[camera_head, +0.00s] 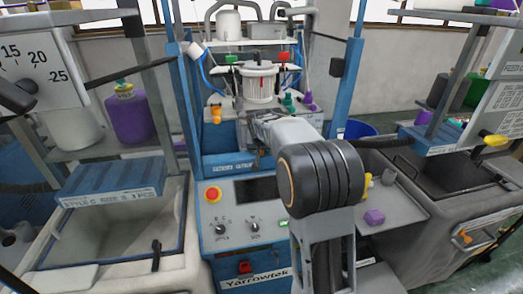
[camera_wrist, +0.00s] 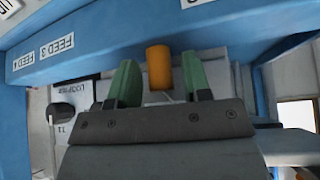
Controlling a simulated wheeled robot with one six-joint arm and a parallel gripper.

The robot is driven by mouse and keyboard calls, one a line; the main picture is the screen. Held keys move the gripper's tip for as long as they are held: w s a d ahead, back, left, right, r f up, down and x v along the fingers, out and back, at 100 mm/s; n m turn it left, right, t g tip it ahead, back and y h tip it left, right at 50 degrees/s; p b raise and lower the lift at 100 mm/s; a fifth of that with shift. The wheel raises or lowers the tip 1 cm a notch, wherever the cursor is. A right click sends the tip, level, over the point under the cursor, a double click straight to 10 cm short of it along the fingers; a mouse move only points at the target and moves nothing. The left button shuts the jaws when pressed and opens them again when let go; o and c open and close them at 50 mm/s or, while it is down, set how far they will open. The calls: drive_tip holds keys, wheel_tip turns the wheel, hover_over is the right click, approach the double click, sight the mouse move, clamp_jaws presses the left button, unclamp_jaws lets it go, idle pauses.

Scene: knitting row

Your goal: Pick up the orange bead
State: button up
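An orange cylindrical bead (camera_wrist: 158,66) shows in the wrist view, between the two green fingertips of my gripper (camera_wrist: 160,60). The fingers stand wide apart, with a clear gap on each side of the bead, and touch nothing that I can see. The bead's lower end reaches down between the fingers in the picture. In the head view my arm covers most of the area in front of the gripper. A small orange piece (camera_head: 216,114) sits at the left of the machine's ledge there; I cannot tell if it is the same bead.
A blue beam with feed labels (camera_wrist: 110,42) runs close above the fingers in the wrist view. In the head view, green and purple pieces (camera_head: 289,103) stand right of the white drum (camera_head: 258,84). Blue posts (camera_head: 179,95) flank the machine. A purple piece (camera_head: 374,217) lies on the grey side tray (camera_head: 405,208).

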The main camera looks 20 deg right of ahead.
clamp_jaws()
drive_tip(key=c, duration=0.8)
unclamp_jaws()
drive_tip(key=c, duration=0.8)
unclamp_jaws()
drive_tip(key=shift+s+r+b, duration=0.35)
drive_tip(key=shift+s+b, duration=0.05)
drive_tip(key=shift+b, duration=0.1)
drive_tip(key=c, duration=0.8)
unclamp_jaws()
drive_tip(key=r, duration=0.3)
drive_tip(key=r+b, duration=0.1)
drive_tip(key=r, duration=0.2)
drive_tip(key=shift+s+a+r, duration=0.1)
drive_tip(key=shift+s+r, duration=0.1)
drive_tip(key=s+a+b, duration=0.2)
drive_tip(key=s+b, duration=0.1)
drive_tip(key=s, duration=0.6)
drive_tip(key=s+a+b, duration=0.1)
drive_tip(key=s+b, duration=0.2)
drive_tip(key=s, duration=0.6)
drive_tip(key=shift+s+a, duration=0.25)
drive_tip(key=shift+a, duration=0.15)
